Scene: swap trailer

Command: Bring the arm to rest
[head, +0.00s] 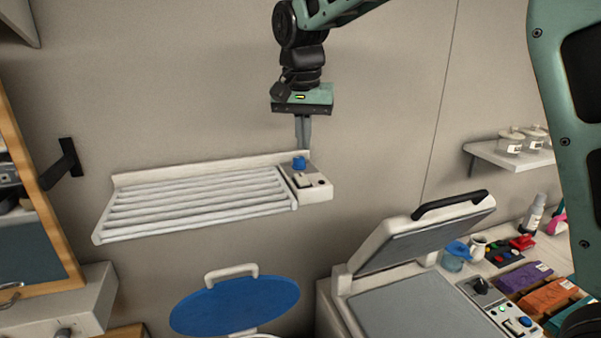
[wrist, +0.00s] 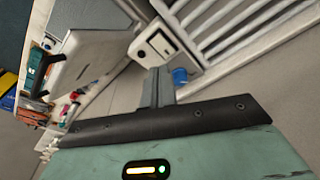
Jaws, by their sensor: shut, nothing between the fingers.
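My gripper (head: 303,133) hangs down from my green and black arm in the upper middle of the head view. Its fingers are shut together with nothing between them. The fingertips are close to a blue knob (head: 299,162) on the control box of a white slatted wall rack (head: 205,200). I cannot tell whether they touch the knob. In the wrist view, the shut fingers (wrist: 158,85) point toward the control box (wrist: 157,45), and the blue knob (wrist: 180,76) shows just to their right.
A heat press (head: 425,235) with its lid raised stands at lower right. Beside it, a counter holds colored packets (head: 523,277), a jug and bottles. A shelf (head: 510,155) with jars is on the right wall. A blue round lid (head: 235,305) is below the rack. Bare wall surrounds my gripper.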

